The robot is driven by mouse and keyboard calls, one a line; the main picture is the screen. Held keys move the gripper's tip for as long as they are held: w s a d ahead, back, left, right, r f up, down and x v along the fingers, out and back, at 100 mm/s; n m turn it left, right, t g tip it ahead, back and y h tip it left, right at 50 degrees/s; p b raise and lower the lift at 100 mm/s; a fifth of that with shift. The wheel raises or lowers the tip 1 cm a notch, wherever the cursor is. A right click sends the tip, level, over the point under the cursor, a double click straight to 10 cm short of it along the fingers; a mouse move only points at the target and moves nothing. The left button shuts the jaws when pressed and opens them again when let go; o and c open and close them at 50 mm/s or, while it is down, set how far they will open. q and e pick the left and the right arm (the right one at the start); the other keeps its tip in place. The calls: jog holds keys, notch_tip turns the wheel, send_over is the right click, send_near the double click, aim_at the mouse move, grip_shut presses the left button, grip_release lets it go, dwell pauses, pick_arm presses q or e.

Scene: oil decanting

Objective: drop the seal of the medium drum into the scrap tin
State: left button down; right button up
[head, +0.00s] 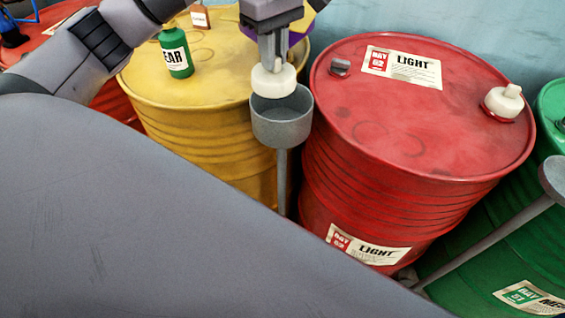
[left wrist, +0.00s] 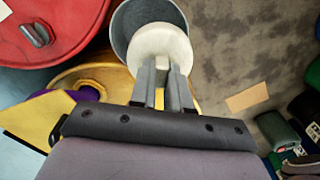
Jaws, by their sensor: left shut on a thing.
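My left gripper (head: 272,62) is shut on a white round seal (head: 273,82) with a stubby grip. The seal is over the mouth of a grey tin (head: 283,130) on a thin post; I cannot tell whether its underside is below the rim. In the left wrist view, the gripper (left wrist: 163,80) holds the seal (left wrist: 160,42) in front of the tin (left wrist: 128,22), covering part of its opening. The green drum (head: 552,125), whose lower label seems to begin "MED", is at the right edge, mostly cut off. My right gripper is not in view.
A red drum labelled LIGHT (head: 400,130) stands right of the tin, with another white seal (head: 503,103) on top. A yellow drum (head: 200,115) stands left, bearing a green bottle (head: 176,58). A grey round-topped post (head: 553,178) is at the right.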

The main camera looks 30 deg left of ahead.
pick_arm(q)
jog(key=shift+f, duration=0.35)
jog(key=c, duration=1)
grip_release()
jog(key=shift+r, duration=0.1)
jog(key=shift+r+p, duration=0.55)
jog(key=shift+r, duration=2.95)
